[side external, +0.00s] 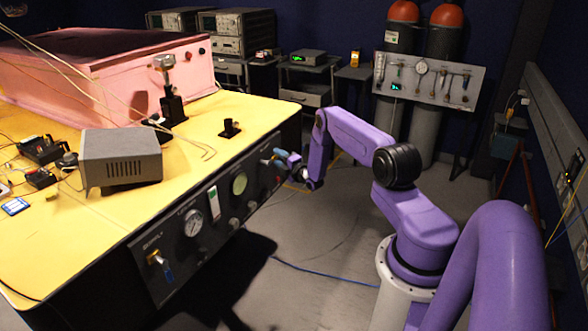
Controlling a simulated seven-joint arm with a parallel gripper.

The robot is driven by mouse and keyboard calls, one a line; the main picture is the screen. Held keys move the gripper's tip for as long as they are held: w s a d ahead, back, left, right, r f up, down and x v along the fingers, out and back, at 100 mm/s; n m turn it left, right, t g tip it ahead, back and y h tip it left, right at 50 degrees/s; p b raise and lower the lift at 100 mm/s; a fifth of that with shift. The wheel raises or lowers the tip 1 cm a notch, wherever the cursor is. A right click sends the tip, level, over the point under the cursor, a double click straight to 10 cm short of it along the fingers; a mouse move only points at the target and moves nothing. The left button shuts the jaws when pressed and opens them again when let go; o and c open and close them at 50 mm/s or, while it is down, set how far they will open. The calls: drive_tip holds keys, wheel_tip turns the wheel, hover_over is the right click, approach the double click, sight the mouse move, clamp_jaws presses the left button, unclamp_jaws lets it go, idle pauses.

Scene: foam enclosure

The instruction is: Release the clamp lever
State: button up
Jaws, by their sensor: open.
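My gripper (283,157) is at the right end of the dark front panel (208,262) of the yellow-topped table. It is small in this view; its jaws are open. I cannot tell for certain which of these is the clamp lever.
The panel also carries a round gauge (193,223) and a green dial (240,183). On the tabletop stand a grey box (121,157), a pink foam enclosure (150,75) and a post mount (172,100). Thin cables loop over the top. The floor (315,240) before the panel is mostly clear.

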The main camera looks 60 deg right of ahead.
drive_tip(key=v, duration=1.6)
drive_tip(key=shift+s, duration=0.35)
drive_tip(key=shift+a, duration=0.1)
drive_tip(key=w+a+r+n+g+y, duration=0.1)
drive_tip(key=w+a+r+g+y, duration=0.2)
drive_tip(key=w+a, duration=0.55)
drive_tip(key=w+a+r+n+g+y, duration=0.15)
drive_tip(key=w+a+r+y, duration=0.3)
drive_tip(key=a, duration=0.65)
drive_tip(key=s+a+r+m+g+y, duration=0.1)
drive_tip(key=s+a+r+g+y, duration=0.15)
drive_tip(key=a, duration=0.85)
drive_tip(key=s+a+r+m+g, duration=0.1)
drive_tip(key=s+a+r+g, duration=0.25)
drive_tip(key=s+a, duration=0.35)
drive_tip(key=s+a+r+m+g, duration=0.1)
drive_tip(key=s+a+r+g, duration=0.1)
drive_tip(key=s+a+r, duration=0.5)
drive_tip(key=s+d+r+g+h, duration=0.1)
drive_tip(key=s+d+g, duration=0.1)
drive_tip(key=s, duration=0.8)
drive_tip(key=s+d+r+g+h, duration=0.1)
drive_tip(key=s+d+r+g, duration=0.1)
drive_tip(key=s, duration=0.8)
drive_tip(key=shift+s+d+h, duration=0.2)
drive_tip(key=shift+d+h, duration=0.2)
drive_tip(key=shift+d, duration=0.15)
